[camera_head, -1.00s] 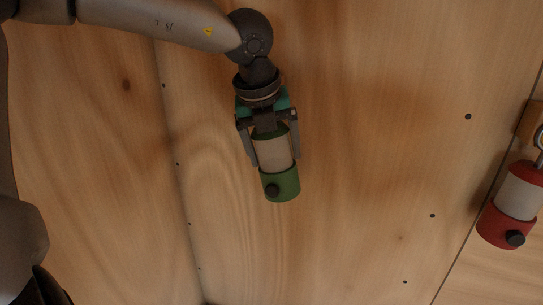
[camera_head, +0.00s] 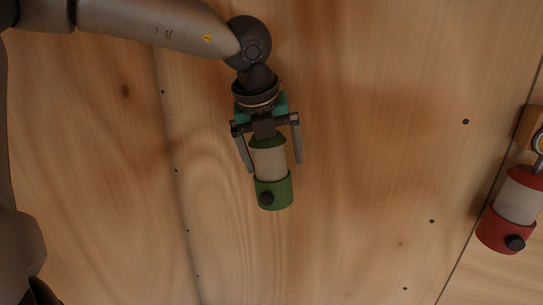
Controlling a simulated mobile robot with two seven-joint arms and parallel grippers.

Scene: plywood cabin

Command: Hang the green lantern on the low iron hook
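The green lantern (camera_head: 272,192), with a pale middle band and a dark knob, is upright in front of the plywood wall near the picture's centre. My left gripper (camera_head: 271,166) points down over it. Its two fingers are spread on either side of the lantern, with a gap showing at each side. The lantern's top is hidden behind the gripper, so I cannot tell what holds it up. No low iron hook shows by the green lantern. My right gripper is not in view.
A red lantern (camera_head: 507,232) hangs at the right edge from a metal ring or hook (camera_head: 539,142) on a wooden block (camera_head: 528,124). The plywood wall (camera_head: 370,150) between the two lanterns is bare apart from small dark dots.

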